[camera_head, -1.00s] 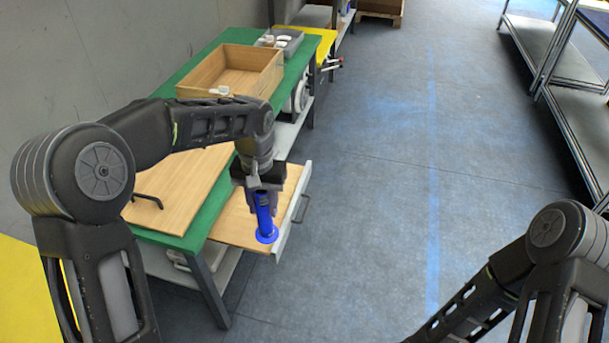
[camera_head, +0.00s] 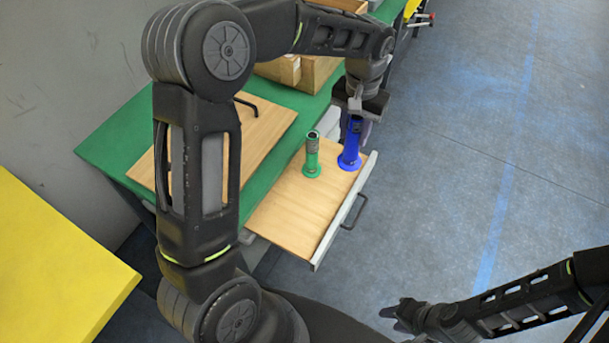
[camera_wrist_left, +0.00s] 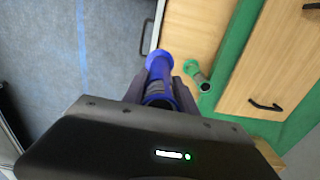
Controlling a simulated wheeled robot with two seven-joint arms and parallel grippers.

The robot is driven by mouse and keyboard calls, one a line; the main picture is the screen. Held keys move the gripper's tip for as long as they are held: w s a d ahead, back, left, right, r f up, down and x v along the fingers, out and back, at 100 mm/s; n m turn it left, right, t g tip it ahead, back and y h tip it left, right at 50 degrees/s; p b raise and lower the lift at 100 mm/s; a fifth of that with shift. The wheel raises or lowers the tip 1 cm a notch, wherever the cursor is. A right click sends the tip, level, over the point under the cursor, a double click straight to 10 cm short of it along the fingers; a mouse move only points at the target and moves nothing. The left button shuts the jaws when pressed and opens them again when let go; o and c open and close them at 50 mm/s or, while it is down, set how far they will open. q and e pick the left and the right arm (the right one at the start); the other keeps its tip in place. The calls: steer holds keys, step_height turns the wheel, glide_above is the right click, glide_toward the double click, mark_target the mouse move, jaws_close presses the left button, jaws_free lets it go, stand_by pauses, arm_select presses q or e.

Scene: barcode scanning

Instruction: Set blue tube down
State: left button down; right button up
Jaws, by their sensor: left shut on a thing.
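The blue tube (camera_head: 350,149) stands upright, its wide round base at the far right corner of the pulled-out wooden drawer (camera_head: 292,204). I cannot tell whether the base touches the drawer board. My left gripper (camera_head: 355,118) is above it, shut on the tube's upper part. The left wrist view shows the blue tube (camera_wrist_left: 159,66) between both fingers (camera_wrist_left: 158,92). A green tube (camera_head: 312,157) stands upright on the drawer just left of the blue one, apart from it. My right gripper (camera_head: 398,314) is low at the right, away from the drawer; its jaw opening is unclear.
The drawer has a pale front edge and a dark handle (camera_head: 355,212). It sticks out from a green table (camera_head: 118,150) with a wooden board (camera_head: 262,140) and wooden boxes (camera_head: 318,72). A yellow surface (camera_head: 55,265) is at the lower left.

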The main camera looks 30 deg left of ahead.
arm_select(q)
steer(key=shift+s+a+f+n+b, duration=0.25)
steer(key=shift+a+n+b, duration=0.2)
steer(key=shift+n, duration=0.15)
steer(key=s+a+f+n+b, duration=0.3)
steer(key=s+a+n+b, duration=0.2)
steer(key=n, duration=0.7)
steer(key=s+a+f+n+b, duration=0.3)
steer(key=s+a+n+b, duration=0.1)
steer(key=n, duration=0.7)
steer(key=shift+s+a+f+n+b, duration=0.2)
steer(key=shift+s+a+n+b, duration=0.25)
steer(key=shift+a, duration=0.75)
step_height(320, 180, down, 6)
steer(key=shift+f, duration=0.15)
steer(key=shift+f, duration=0.1)
steer(key=shift+f, duration=1.75)
